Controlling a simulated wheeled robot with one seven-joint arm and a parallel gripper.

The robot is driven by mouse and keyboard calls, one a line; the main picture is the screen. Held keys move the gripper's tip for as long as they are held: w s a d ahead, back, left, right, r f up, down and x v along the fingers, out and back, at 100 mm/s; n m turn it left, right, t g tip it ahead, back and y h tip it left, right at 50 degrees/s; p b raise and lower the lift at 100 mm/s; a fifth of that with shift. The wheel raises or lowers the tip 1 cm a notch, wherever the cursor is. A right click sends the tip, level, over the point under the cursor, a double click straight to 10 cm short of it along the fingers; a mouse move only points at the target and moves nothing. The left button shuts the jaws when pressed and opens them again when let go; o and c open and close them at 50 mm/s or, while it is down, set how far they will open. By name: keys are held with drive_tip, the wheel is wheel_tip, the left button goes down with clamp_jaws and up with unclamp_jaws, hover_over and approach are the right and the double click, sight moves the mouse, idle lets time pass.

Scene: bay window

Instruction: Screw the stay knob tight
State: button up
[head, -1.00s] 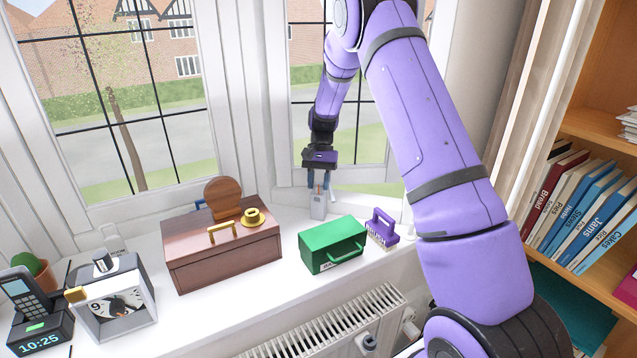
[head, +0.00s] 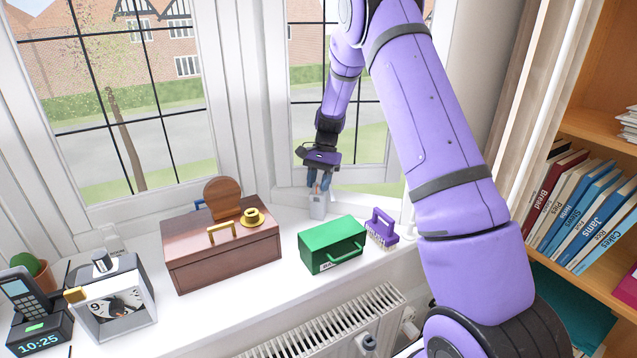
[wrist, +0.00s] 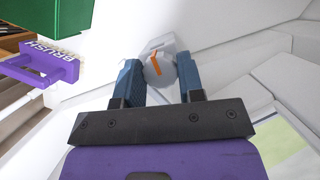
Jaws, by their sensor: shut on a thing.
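The stay knob (wrist: 158,68) is a grey round piece with an orange pointer mark. In the wrist view it sits between the two blue fingers of my gripper (wrist: 158,80), which is shut on it. In the head view my gripper (head: 319,186) points down at the foot of the right-hand window, above a small pale grey block (head: 317,209) on the sill. The fingers hide most of the knob there; only a bit of orange shows.
A green box (head: 331,246) and a purple brush (head: 382,228) stand close by, right of the block. A brown case (head: 222,248) stands to the left. A clock box (head: 112,297) and a phone (head: 28,305) are further left. The window frame is close behind my gripper.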

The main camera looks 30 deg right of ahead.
sight(315, 187)
drive_tip(key=o, duration=0.9)
drive_tip(key=shift+r, duration=0.6)
wheel_tip(315, 187, up, 3)
drive_tip(key=shift+f, duration=0.2)
drive_tip(key=s+a, duration=0.1)
drive_tip(key=s, duration=0.4)
drive_tip(key=s+a, duration=0.1)
drive_tip(key=s, duration=0.4)
drive_tip(key=s+a+r, duration=0.1)
drive_tip(key=s, duration=0.4)
drive_tip(key=shift+s+a+r, duration=0.1)
drive_tip(key=shift+s, duration=0.25)
